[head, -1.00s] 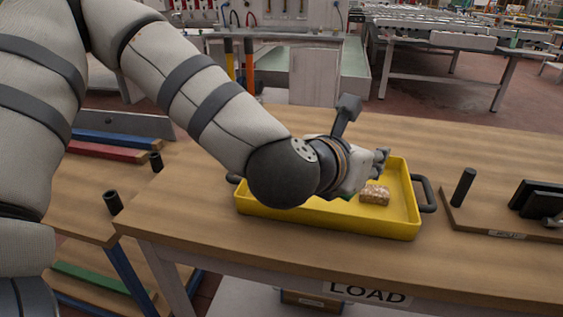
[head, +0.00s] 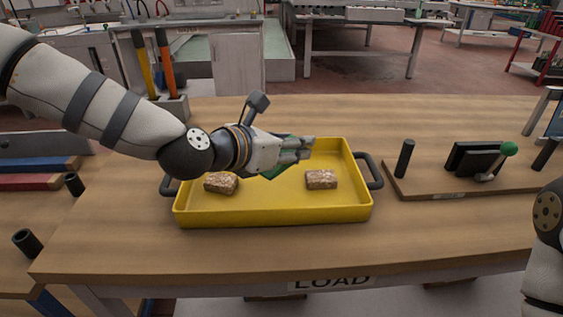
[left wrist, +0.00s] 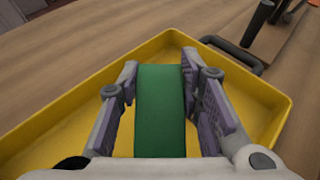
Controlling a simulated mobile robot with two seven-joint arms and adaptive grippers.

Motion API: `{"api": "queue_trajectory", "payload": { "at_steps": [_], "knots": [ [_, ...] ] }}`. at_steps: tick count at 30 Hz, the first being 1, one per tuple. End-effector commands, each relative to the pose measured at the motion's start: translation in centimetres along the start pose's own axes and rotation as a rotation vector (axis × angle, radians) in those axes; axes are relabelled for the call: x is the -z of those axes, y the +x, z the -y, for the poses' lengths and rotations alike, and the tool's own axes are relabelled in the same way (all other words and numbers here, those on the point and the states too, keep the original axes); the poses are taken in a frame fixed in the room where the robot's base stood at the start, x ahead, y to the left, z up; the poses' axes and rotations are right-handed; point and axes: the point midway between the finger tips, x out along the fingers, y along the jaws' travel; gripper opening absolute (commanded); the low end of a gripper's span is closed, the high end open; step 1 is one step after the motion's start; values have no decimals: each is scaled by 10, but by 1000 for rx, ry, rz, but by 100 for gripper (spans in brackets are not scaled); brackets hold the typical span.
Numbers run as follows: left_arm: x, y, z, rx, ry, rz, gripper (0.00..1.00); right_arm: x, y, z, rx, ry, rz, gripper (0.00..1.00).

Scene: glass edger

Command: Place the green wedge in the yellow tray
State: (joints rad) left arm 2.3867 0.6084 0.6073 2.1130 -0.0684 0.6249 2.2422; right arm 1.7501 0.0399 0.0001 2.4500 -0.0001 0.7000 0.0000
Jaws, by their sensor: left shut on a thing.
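The green wedge (head: 284,169) is held in my left gripper (head: 303,149) above the yellow tray (head: 270,213). In the left wrist view the green wedge (left wrist: 160,110) lies between the two fingers of the left gripper (left wrist: 158,85), which is shut on it. The inside of the yellow tray (left wrist: 65,110) shows below and around it. In the head view the gripper hides part of the wedge and the tray's back side. I cannot tell how far the wedge is above the tray floor. My right gripper is out of view; only part of my right arm shows at the right edge.
Two speckled brown blocks lie in the tray, one on the left (head: 221,183) and one on the right (head: 321,179). A board (head: 430,190) with a black post and a green-knobbed clamp stands right of the tray. The wooden table (head: 240,252) is clear in front.

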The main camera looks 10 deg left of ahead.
Motion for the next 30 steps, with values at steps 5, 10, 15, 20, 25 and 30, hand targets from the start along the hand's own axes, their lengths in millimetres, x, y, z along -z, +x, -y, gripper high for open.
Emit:
{"api": "queue_trajectory", "payload": {
  "at_steps": [5, 10, 15, 20, 25, 30],
  "knots": [
    [23, 10, -18, -1, -4, -4, 4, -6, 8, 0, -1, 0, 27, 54],
    [53, 21, -23, 1, -3, -8, 4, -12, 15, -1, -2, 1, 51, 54],
    [54, 22, -23, 0, 0, 1, 4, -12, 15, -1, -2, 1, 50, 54],
    [55, 22, -22, 0, 0, 1, 4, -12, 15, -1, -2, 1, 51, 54],
    [58, 24, -22, 0, 0, 0, 41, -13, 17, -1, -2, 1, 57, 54],
    [58, 23, -22, 0, 0, 0, 41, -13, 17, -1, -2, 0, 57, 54]
  ]
}}
